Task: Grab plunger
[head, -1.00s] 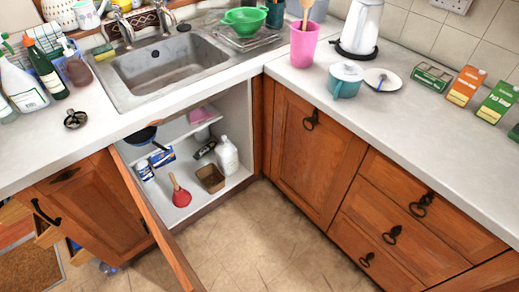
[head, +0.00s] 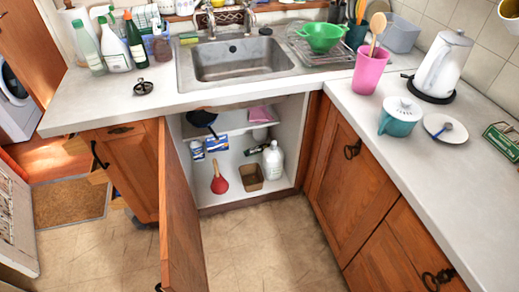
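The plunger (head: 219,181) has a red rubber cup and a short wooden handle. It stands cup down on the white floor of the open cabinet (head: 237,192) under the sink, near the left side. The handle points up and leans slightly left. The cabinet door (head: 181,215) is swung open toward me, left of the plunger, and does not cover it. My gripper is not in view.
Beside the plunger are a brown basket (head: 250,177), a white jug (head: 273,160) and blue-white boxes (head: 217,143). A dark pan (head: 201,118) sits on the shelf above. The tiled floor (head: 255,240) in front is clear.

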